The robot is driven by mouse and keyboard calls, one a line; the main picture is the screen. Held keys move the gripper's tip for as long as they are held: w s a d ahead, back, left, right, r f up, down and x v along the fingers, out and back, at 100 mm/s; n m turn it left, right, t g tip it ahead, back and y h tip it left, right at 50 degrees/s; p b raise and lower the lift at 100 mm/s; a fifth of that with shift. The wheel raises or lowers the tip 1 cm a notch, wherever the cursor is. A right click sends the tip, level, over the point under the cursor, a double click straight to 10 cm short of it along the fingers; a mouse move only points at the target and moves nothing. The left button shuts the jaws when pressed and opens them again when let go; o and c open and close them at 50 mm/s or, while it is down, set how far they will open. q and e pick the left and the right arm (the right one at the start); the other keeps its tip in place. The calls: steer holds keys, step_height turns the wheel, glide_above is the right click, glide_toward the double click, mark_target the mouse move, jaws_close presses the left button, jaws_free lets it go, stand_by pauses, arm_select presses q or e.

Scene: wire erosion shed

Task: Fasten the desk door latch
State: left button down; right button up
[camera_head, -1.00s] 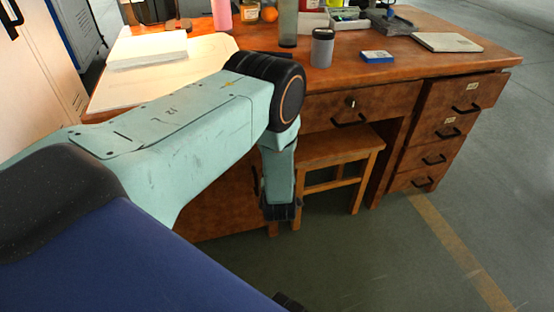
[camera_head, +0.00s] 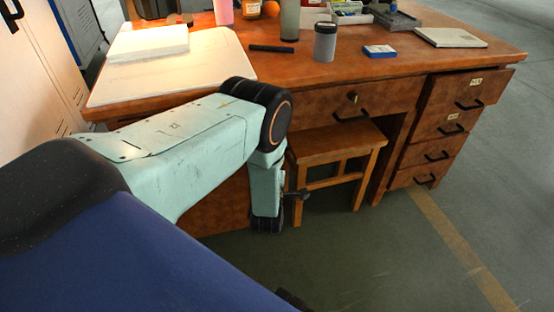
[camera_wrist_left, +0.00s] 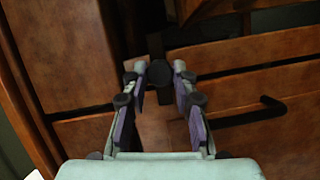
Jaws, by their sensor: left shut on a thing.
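The wooden desk (camera_head: 330,75) stands in front of me; its left cabinet front (camera_head: 222,207) is mostly hidden behind my left arm. In the left wrist view, a dark round knob (camera_wrist_left: 160,72), which looks like the latch's, sits between my left gripper's (camera_wrist_left: 159,77) fingertips against brown wood. The gripper is shut on it. A dark bar shows below the knob; the latch's exact position cannot be told. In the head view, my left wrist reaches down beside the cabinet, and the fingers are mostly hidden. My right gripper is not in view.
A wooden stool (camera_head: 338,142) stands under the desk, just right of my left wrist. Drawers with black handles (camera_head: 436,156) are at the right. A black handle (camera_wrist_left: 246,112) shows in the wrist view.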

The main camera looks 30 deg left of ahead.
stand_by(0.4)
arm_select(q)
steer(key=c, duration=1)
jaws_free()
steer(key=shift+c, duration=0.2)
steer(key=v, duration=1.2)
steer(key=shift+f, duration=0.1)
